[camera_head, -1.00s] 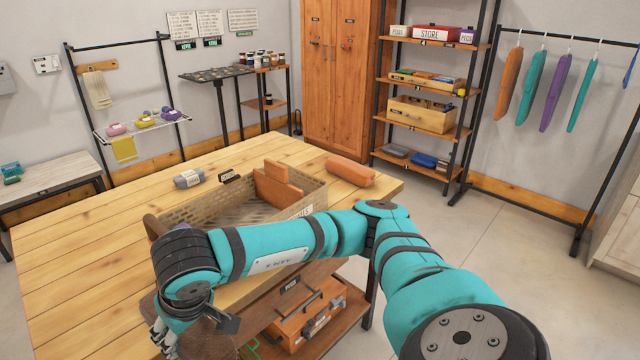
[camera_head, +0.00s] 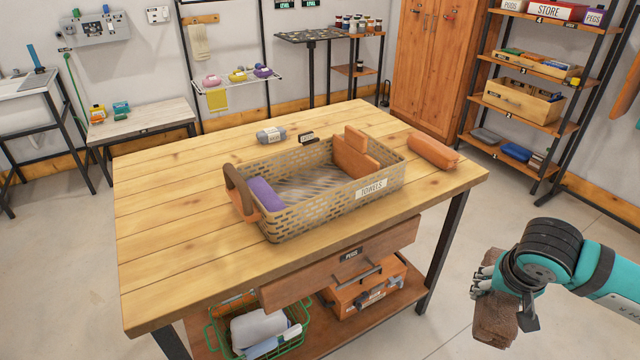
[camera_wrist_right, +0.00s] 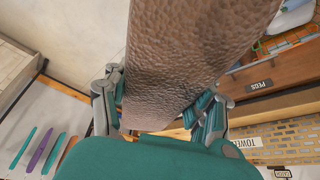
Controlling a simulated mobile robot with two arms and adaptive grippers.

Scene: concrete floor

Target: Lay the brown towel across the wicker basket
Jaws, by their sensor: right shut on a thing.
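The brown towel (camera_head: 495,322) is a dark brown, textured roll, hanging at the lower right of the head view, off the table's right side. My right gripper (camera_head: 488,280) is shut on it. In the right wrist view the towel (camera_wrist_right: 185,55) runs up between the fingers of the gripper (camera_wrist_right: 160,105). The wicker basket (camera_head: 325,212), labelled TOWELS, stands on the table, apart from the gripper. A purple roll (camera_head: 265,193) lies at its left end and orange-brown pieces (camera_head: 355,157) stand at its right end. My left gripper is out of view.
The wooden table (camera_head: 165,225) has bare room left of the basket. An orange roll (camera_head: 433,151) lies right of it, and a grey roll (camera_head: 271,135) and small sign (camera_head: 306,138) behind. An open PEGS drawer (camera_head: 345,262) juts out in front, above a green wire basket (camera_head: 215,330).

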